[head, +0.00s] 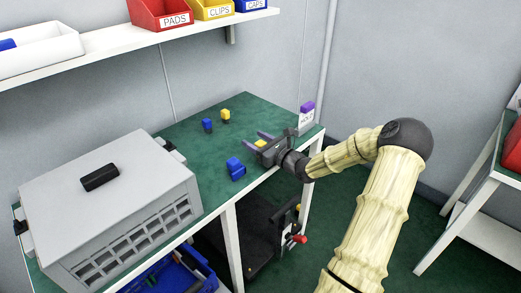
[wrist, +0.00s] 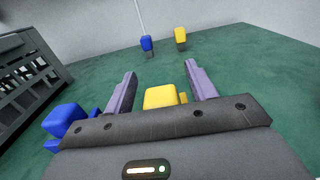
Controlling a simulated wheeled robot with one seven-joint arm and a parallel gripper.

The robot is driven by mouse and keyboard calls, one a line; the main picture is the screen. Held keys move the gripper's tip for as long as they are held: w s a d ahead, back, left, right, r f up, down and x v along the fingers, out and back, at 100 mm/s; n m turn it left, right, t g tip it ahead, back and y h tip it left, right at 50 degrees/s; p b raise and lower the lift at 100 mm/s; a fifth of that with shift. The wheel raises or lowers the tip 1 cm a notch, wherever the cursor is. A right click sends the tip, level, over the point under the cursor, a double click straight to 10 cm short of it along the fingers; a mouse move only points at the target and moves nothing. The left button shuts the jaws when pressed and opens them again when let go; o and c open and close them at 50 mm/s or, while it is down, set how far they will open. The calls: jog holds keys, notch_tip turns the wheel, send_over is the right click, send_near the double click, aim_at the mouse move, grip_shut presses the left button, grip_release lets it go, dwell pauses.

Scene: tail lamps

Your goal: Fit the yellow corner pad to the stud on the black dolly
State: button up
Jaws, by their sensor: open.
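My gripper (head: 254,137) is open above the green tabletop, its two purple fingers spread. A yellow pad (wrist: 160,97) lies between the fingers in the wrist view, partly hidden by the gripper body; it also shows in the head view (head: 261,144). I cannot tell whether either finger touches it. Another small yellow piece (head: 226,115) stands on a dark base farther back on the table, also in the wrist view (wrist: 180,35). The black dolly (head: 245,240) is low under the table, partly hidden by its top and leg. I cannot make out its stud.
A blue piece (head: 207,124) stands near the far yellow one. A larger blue piece (head: 235,168) lies near the table's front edge. A grey vented case (head: 110,205) fills the left. A labelled white holder (head: 306,117) stands at the right end. Bins (head: 160,14) line the shelf above.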

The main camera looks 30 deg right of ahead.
jog(key=shift+c, duration=0.5)
jog(key=c, duration=0.9)
jog(key=shift+r, duration=0.1)
jog(key=shift+c, duration=0.2)
notch_tip(320, 180, up, 10)
jog(key=p, duration=0.2)
